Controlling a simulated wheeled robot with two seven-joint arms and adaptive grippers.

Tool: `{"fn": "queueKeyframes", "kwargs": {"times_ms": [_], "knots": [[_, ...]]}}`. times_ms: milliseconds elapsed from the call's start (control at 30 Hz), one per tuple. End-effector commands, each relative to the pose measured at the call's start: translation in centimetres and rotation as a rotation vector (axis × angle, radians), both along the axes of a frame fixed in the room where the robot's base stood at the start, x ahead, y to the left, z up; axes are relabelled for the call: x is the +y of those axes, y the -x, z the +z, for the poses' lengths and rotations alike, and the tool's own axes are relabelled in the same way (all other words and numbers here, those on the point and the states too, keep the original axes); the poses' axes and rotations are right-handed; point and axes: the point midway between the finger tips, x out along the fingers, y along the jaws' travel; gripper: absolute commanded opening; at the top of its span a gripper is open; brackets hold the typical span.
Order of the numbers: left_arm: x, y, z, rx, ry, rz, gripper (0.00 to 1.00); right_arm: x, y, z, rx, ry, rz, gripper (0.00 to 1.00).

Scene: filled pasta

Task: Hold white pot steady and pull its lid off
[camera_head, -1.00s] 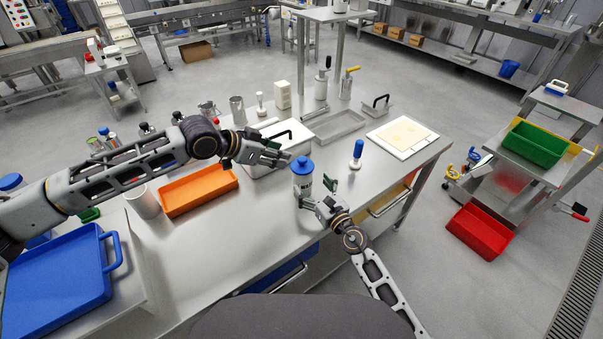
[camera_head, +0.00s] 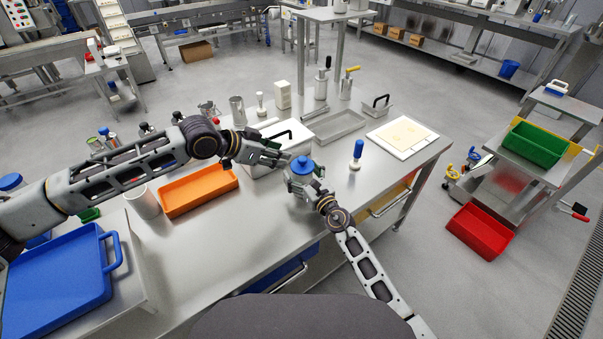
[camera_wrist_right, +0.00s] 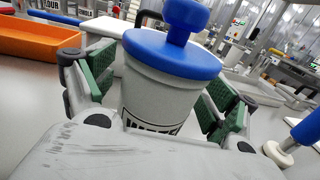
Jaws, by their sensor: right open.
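The white pot (camera_wrist_right: 155,97) stands upright on the steel table, with dark lettering low on its side. Its blue lid (camera_head: 302,165) with a round knob is seated on top, and the lid also shows large in the right wrist view (camera_wrist_right: 175,52). My right gripper (camera_head: 305,185) is open, with its green-padded fingers on either side of the pot's body; I cannot tell whether they touch it. My left gripper (camera_head: 280,157) is at the left of the lid, near its height, over the white box; its fingers look apart and empty.
An orange tray (camera_head: 199,190) and a white lidded box (camera_head: 270,163) with a black handle lie to the left. A blue-handled stamp (camera_head: 357,155) stands to the right of the pot. A board (camera_head: 402,137) and a shallow grey tray (camera_head: 338,126) lie behind. The front of the table is clear.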

Motion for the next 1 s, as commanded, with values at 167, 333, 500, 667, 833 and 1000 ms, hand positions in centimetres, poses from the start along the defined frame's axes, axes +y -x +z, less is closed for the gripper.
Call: {"fn": "queueKeyframes", "kwargs": {"times_ms": [167, 333, 500, 667, 833, 1000], "knots": [[0.00, 0.00, 0.00, 0.000, 0.000, 0.000, 0.36, 0.05, -0.05, 0.02, 0.000, 0.000, 0.000, 0.87], [0.00, 0.00, 0.00, 0.000, 0.000, 0.000, 0.36, 0.05, -0.04, 0.03, -0.001, 0.000, 0.000, 0.80], [0.00, 0.00, 0.00, 0.000, 0.000, 0.000, 0.36, 0.05, -0.04, 0.04, -0.001, 0.000, 0.000, 0.58], [0.00, 0.00, 0.00, 0.000, 0.000, 0.000, 0.36, 0.03, -0.04, 0.04, -0.001, 0.000, 0.000, 0.38], [0.00, 0.00, 0.00, 0.000, 0.000, 0.000, 0.36, 0.03, -0.04, 0.04, -0.001, 0.000, 0.000, 0.27], [0.00, 0.00, 0.00, 0.000, 0.000, 0.000, 0.36, 0.02, -0.04, 0.04, -0.001, 0.000, 0.000, 0.27]]}}
